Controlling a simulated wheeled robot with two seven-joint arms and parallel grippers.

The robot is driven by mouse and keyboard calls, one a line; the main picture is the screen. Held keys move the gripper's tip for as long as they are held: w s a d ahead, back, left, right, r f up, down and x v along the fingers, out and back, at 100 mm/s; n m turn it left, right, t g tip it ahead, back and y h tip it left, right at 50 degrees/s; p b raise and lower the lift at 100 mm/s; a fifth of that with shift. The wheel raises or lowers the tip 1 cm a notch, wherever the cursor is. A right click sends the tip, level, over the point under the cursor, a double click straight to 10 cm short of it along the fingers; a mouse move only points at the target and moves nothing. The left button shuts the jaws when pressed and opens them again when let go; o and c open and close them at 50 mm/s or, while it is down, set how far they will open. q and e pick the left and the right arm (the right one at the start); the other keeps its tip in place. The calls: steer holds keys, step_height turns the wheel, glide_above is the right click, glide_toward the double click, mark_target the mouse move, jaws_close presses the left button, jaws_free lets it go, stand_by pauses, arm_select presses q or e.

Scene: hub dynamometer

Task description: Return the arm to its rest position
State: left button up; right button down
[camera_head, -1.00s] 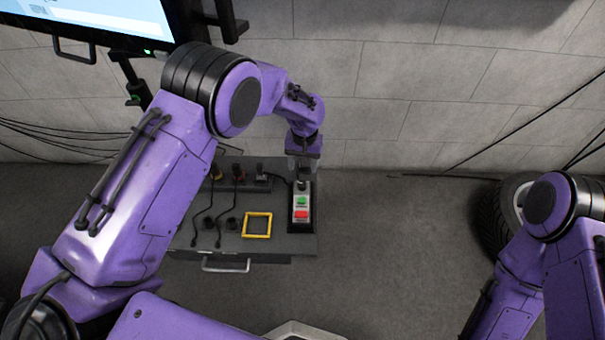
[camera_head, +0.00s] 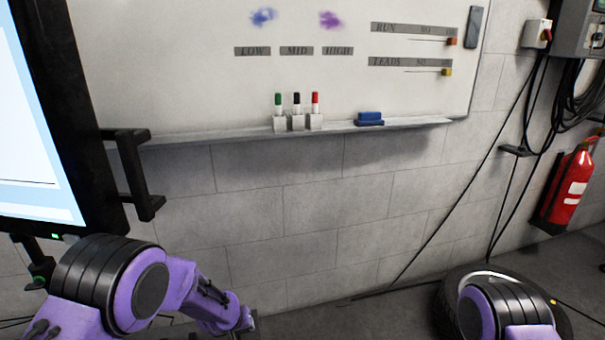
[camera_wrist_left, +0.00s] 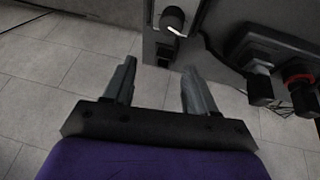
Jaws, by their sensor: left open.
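My left arm's purple links show at the lower left of the head view, with its gripper out of that frame. In the left wrist view my left gripper (camera_wrist_left: 158,88) is open, its two grey fingers apart with nothing between them. Beyond the fingers is a grey panel with a dark round knob (camera_wrist_left: 172,20). To the right are dark connectors (camera_wrist_left: 262,84), one with a red ring. The fingers look apart from these, though the gap is hard to judge. My right arm shows at the lower right of the head view; its gripper is out of view.
A whiteboard (camera_head: 200,90) has a ledge with markers (camera_head: 297,112) and a blue eraser (camera_head: 369,118). A monitor (camera_head: 85,120) stands at the left. A tire (camera_head: 445,310), cables and a fire extinguisher (camera_head: 568,188) are at the right.

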arm_select(q)
steer(key=shift+n+t+y, duration=0.6)
steer(key=shift+n+t, duration=0.1)
steer(key=shift+n, duration=0.1)
steer(key=s+a+f, duration=0.1)
steer(key=s, duration=0.2)
steer(key=s+a+f, duration=0.2)
steer(key=s, duration=0.1)
steer(key=s+a+f, duration=0.2)
steer(key=s, duration=0.1)
steer(key=shift+s+a+p, duration=0.15)
steer(key=shift+p, duration=0.25)
steer(key=shift+n+y, duration=0.4)
steer(key=shift+y, duration=0.1)
steer(key=s+a, duration=0.1)
steer(key=s, duration=0.1)
steer(key=s+a, duration=0.1)
steer(key=s, duration=0.1)
steer(key=s+a+f, duration=0.1)
steer(key=s, duration=0.2)
steer(key=shift+p, duration=0.3)
steer(key=s+a+n+g+y+p, duration=0.1)
steer(key=s+a+g, duration=0.2)
steer(key=s, duration=1.8)
steer(key=shift+s+a+y+p, duration=0.2)
steer(key=shift+a+y+p, duration=0.1)
steer(key=shift+a, duration=0.2)
